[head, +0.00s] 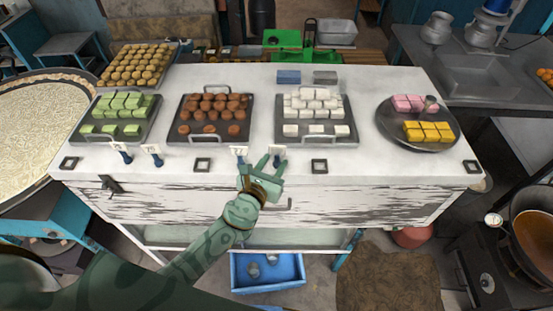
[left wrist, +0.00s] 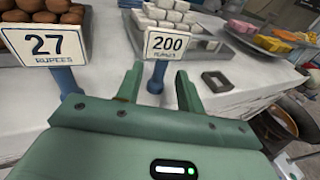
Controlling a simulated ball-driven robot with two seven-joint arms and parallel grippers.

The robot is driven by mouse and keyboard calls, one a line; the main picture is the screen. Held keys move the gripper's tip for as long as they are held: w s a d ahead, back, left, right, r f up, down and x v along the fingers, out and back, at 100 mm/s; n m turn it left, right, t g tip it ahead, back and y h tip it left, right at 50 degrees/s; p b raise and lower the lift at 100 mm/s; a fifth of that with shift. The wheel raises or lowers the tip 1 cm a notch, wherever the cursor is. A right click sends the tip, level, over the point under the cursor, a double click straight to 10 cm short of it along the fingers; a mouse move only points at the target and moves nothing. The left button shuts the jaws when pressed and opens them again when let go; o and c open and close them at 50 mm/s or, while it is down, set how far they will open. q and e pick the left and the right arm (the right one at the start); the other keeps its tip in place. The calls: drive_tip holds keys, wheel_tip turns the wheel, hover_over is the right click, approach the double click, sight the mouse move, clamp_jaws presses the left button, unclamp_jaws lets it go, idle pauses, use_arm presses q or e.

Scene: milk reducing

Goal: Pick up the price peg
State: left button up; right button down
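My left gripper (head: 262,163) is open and empty at the front edge of the white counter. In the head view this peg (head: 279,151) stands by the right fingertip. A "27 rupees" peg (left wrist: 44,46) stands to its left, also in the head view (head: 238,151). My right gripper is out of view.
Two more price pegs (head: 121,150) (head: 154,151) stand farther left. Trays of green sweets (head: 118,104), brown sweets (head: 212,108) and white sweets (head: 315,110) sit behind the pegs. Square dark holders (head: 319,166) lie along the counter's front edge. A round tray (head: 385,125) is at right.

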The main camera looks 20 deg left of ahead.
sight(276, 159)
use_arm(q)
drive_tip(key=w, duration=0.3)
drive_tip(key=shift+w+d+f, duration=0.15)
drive_tip(key=shift+d+f, duration=0.05)
drive_tip(key=shift+f, duration=0.15)
clamp_jaws()
drive_tip(key=shift+r, duration=0.1)
